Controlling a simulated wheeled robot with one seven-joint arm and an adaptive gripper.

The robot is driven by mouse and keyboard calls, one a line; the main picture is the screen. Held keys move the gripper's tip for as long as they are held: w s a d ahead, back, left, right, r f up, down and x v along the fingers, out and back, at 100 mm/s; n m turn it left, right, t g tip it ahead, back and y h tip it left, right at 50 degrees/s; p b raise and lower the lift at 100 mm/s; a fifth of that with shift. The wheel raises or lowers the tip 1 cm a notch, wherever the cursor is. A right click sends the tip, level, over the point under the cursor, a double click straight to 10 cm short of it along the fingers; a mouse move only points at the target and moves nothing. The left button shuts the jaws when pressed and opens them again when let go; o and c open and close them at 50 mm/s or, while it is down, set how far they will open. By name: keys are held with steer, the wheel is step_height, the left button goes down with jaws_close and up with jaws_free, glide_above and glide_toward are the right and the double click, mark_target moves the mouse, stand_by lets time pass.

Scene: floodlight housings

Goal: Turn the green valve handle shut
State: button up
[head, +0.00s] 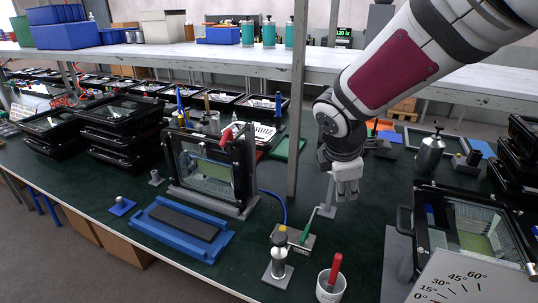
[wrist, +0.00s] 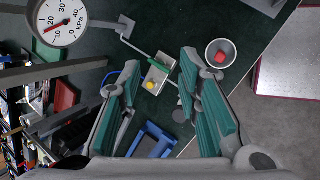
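The green valve handle (head: 307,227) is a slim bar on a small grey block (head: 297,242) near the table's front, right of centre. It stands tilted in the head view.
A white cup (head: 331,287) with a red-handled item stands just right of the block. A blue tray (head: 180,230) and a framed floodlight housing (head: 210,170) lie left. A white angle-scale panel (head: 470,280) is at front right. A round gauge (wrist: 57,22) shows upper left.

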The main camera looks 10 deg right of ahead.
steer(key=w+a+f+n+p, duration=0.1)
steer(key=w+a+f+n, duration=0.2)
steer(key=w+f+n, duration=0.4)
steer(key=n+y, duration=0.1)
steer(key=n, duration=0.5)
glide_toward(305, 232)
steer(key=p+x, duration=0.1)
steer(key=x, duration=0.7)
steer(key=shift+w+d+f+p, duration=0.15)
steer(key=shift+w+f+p, duration=0.05)
steer(key=shift+f+p, duration=0.15)
steer(key=shift+r, duration=0.1)
jaws_close()
